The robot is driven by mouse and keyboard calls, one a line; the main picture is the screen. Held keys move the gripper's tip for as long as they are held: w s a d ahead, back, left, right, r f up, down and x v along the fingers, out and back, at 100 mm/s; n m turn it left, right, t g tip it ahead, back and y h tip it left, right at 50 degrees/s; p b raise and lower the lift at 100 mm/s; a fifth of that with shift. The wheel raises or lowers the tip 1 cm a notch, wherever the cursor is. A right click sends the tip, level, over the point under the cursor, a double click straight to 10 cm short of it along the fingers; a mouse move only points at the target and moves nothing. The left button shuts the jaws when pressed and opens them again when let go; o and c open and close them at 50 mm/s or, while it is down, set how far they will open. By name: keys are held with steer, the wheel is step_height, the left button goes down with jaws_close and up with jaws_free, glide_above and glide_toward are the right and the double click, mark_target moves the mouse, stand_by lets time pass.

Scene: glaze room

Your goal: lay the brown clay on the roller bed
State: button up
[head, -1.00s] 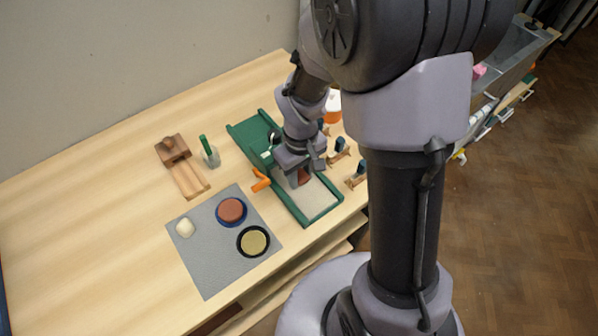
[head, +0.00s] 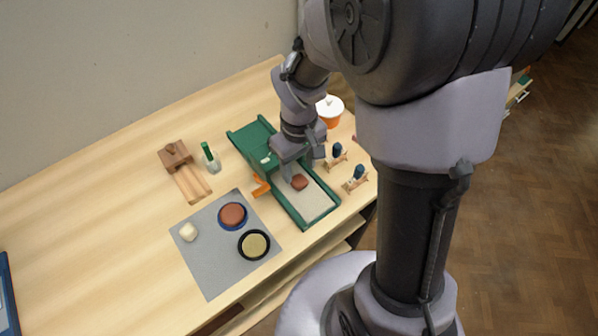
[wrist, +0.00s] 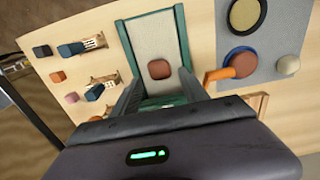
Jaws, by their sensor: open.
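The brown clay (head: 299,182) is a small rounded lump lying on the pale bed of the green-framed roller bed (head: 316,203). It also shows in the wrist view (wrist: 159,69), with bare bed around it. My gripper (wrist: 160,92) is open and empty. Its two fingers show either side of the bed in the wrist view, with the clay beyond their tips and apart from them. In the head view my gripper (head: 290,177) is over the bed, just behind the clay, and hides part of the roller bed's middle. An orange crank handle (head: 261,187) sticks out at its left side.
A grey mat (head: 207,264) holds a blue dish (head: 222,222) with a reddish-brown disc, a black dish (head: 254,257) with a tan disc, and a cream lump (head: 188,232). Small wooden stands with blue blocks (head: 359,171) are close on the right.

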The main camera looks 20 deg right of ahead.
step_height(320, 180, up, 10)
steer(key=s+m+t+p, duration=0.1)
steer(key=m+p, duration=0.1)
steer(key=s+a+r+m+t+y, duration=0.1)
steer(key=s+a+r+m+t, duration=0.1)
steer(key=s+r, duration=0.3)
steer(key=s+a+r+m+t+y, duration=0.1)
steer(key=s+a+r+m+t, duration=0.1)
steer(key=s+r+m, duration=0.2)
step_height(320, 180, up, 2)
steer(key=s, duration=0.2)
steer(key=shift+s+t, duration=0.4)
steer(key=shift+b, duration=0.3)
step_height(320, 180, down, 6)
steer(key=b, duration=0.6)
steer(key=shift+f, duration=0.1)
